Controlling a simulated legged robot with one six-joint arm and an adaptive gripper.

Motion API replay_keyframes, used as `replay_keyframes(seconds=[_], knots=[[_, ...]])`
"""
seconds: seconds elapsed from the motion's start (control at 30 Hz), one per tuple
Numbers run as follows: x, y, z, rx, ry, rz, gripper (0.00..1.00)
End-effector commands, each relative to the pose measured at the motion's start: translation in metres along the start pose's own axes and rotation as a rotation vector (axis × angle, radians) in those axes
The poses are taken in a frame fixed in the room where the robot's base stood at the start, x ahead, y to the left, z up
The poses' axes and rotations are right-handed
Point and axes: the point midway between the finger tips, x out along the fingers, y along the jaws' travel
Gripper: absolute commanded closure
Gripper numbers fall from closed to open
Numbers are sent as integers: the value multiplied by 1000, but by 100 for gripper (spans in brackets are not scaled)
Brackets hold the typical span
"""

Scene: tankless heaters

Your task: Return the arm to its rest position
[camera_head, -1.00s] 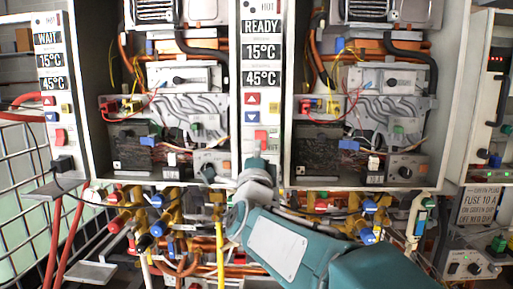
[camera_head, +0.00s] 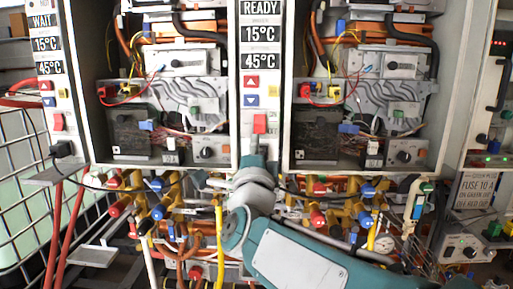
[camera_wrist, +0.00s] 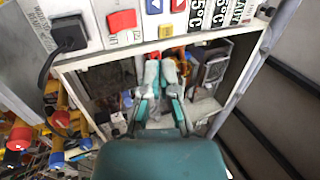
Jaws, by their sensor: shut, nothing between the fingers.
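My gripper (camera_head: 257,160) is in the lower middle of the head view, at the bottom of the middle control strip, just below its red switch (camera_head: 260,123). The picture does not settle whether it touches the strip. In the wrist view my gripper (camera_wrist: 160,65) has its grey fingertips close together, with nothing seen held. Behind them lies an open heater cabinet. My grey and teal arm runs from the gripper down to the lower right of the head view and hides some pipes.
Two open heater cabinets, left (camera_head: 168,165) and right (camera_head: 350,167), flank the middle strip. Coloured valves and pipes (camera_head: 155,205) crowd the space below them. A wire grid (camera_head: 25,190) stands at the left. A labelled box (camera_head: 485,190) stands at the right.

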Motion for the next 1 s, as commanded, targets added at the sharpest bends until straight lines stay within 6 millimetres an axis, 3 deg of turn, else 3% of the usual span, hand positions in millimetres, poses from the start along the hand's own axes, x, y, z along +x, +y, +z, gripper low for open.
replay_keyframes(seconds=[0.17, 0.37, 0.57, 0.7, 0.9, 1.0], knots=[[-21, 20, -18, -223, -153, 146, 100], [-69, 58, -41, -524, -372, 348, 100], [-139, 100, -73, -806, -605, 569, 100], [-199, 127, -101, -976, -778, 738, 100], [-289, 154, -141, -1146, -1029, 976, 100], [-320, 159, -154, -1183, -1117, 1057, 100]])
